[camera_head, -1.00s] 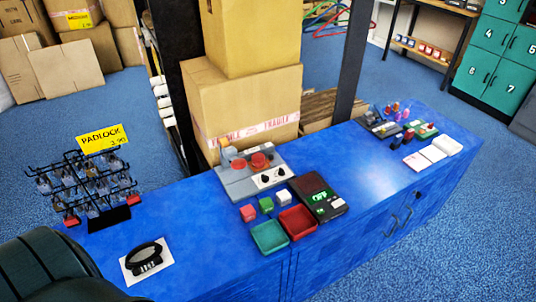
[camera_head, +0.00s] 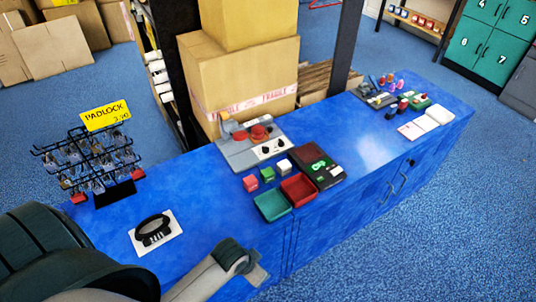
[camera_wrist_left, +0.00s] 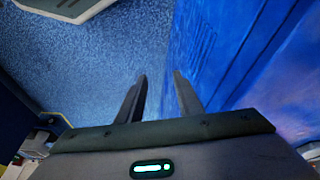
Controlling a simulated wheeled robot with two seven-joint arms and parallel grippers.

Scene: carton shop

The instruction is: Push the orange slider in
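A grey console (camera_head: 236,155) with red round buttons and dark knobs stands on the blue counter (camera_head: 215,205) in the head view. A small orange part (camera_head: 240,135) shows at its back left; I cannot tell for sure whether it is the slider. My left arm reaches in from the bottom left, in front of the counter and well apart from the console. In the left wrist view my left gripper (camera_wrist_left: 160,76) has its two fingers apart with nothing between them. It points at the blue carpet beside the blue cabinet face. My right gripper is not in view.
A padlock rack (camera_head: 90,160) and a black lock on a white card (camera_head: 157,232) are at the left. Cartons (camera_head: 240,80) stand behind.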

